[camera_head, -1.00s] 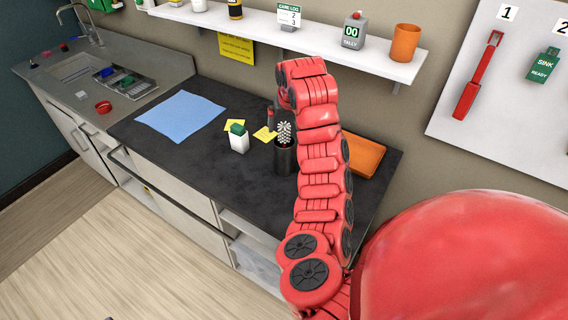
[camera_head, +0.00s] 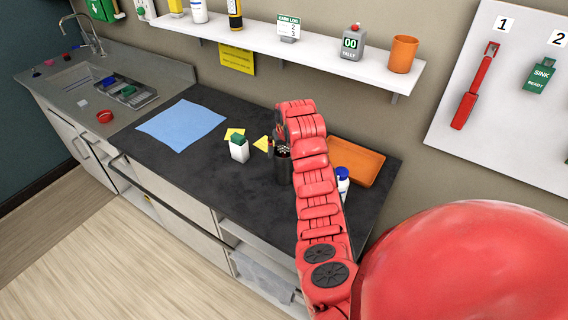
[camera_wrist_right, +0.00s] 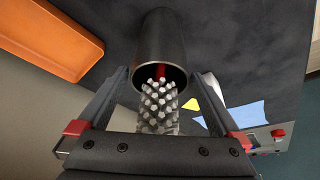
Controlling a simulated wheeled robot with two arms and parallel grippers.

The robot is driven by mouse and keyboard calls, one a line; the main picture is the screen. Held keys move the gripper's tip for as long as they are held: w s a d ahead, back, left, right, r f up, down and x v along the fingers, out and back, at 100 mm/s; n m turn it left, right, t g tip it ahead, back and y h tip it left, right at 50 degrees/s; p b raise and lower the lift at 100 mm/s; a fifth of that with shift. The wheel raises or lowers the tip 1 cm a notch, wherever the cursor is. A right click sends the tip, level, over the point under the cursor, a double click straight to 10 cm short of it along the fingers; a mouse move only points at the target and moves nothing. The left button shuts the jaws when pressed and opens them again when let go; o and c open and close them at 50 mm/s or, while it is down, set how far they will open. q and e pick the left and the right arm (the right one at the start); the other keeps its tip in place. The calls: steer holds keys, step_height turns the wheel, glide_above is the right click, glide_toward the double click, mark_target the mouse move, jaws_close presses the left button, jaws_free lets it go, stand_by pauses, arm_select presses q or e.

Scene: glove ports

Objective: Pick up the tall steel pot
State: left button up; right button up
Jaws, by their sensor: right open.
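The tall steel pot (camera_head: 283,170) is a dark grey cylinder standing upright on the black counter, partly covered by my right arm in the head view. In the right wrist view the pot (camera_wrist_right: 161,38) shows its open mouth, with a pale bristly brush (camera_wrist_right: 158,103) and something red inside. My right gripper (camera_head: 279,146) is at the top of the pot. In the wrist view the right gripper (camera_wrist_right: 163,78) is open, with one finger on each side of the brush and pot mouth. I cannot tell whether the fingers touch the pot. My left gripper is not in view.
A white carton with a green top (camera_head: 239,148) stands left of the pot, near yellow notes (camera_head: 262,143). A blue cloth (camera_head: 180,125) lies farther left. An orange tray (camera_head: 357,162) and a blue-capped white bottle (camera_head: 342,185) are to the right. A shelf (camera_head: 330,57) hangs above.

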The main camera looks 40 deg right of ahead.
steer(key=shift+x, duration=1)
steer(key=shift+r, duration=0.1)
jaws_close()
